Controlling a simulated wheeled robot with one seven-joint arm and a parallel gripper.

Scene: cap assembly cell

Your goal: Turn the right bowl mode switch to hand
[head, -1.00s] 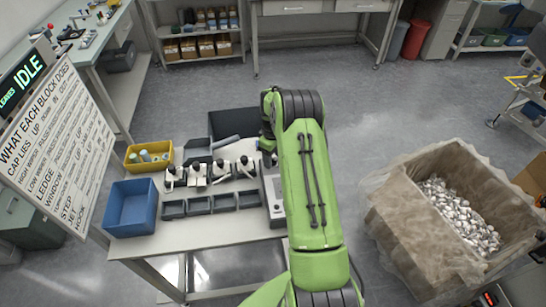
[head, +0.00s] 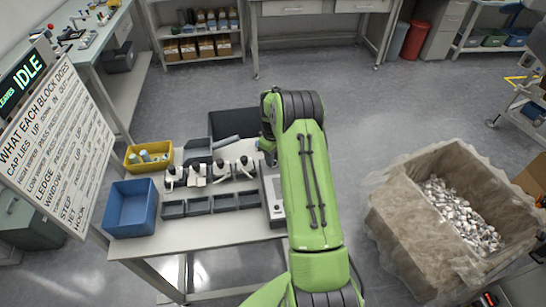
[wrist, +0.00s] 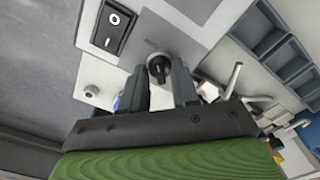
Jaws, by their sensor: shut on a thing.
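The mode switch is a black knob (wrist: 159,66) with a pale mark on a grey panel (wrist: 190,38) in the wrist view. My gripper (wrist: 160,80) has one finger on each side of the knob and is shut on it. The fingers hide part of the knob, and no hand label is readable. In the head view a light grey control box (head: 273,200) stands at the table's right end. My green arm covers part of it and hides my gripper there.
A black rocker switch (wrist: 118,30) sits beside the knob panel. Dark trays (head: 223,202), small black-and-white units (head: 221,168), a blue bin (head: 131,208) and a yellow bin (head: 133,165) stand on the table. A lined crate of metal caps (head: 400,225) stands to the right.

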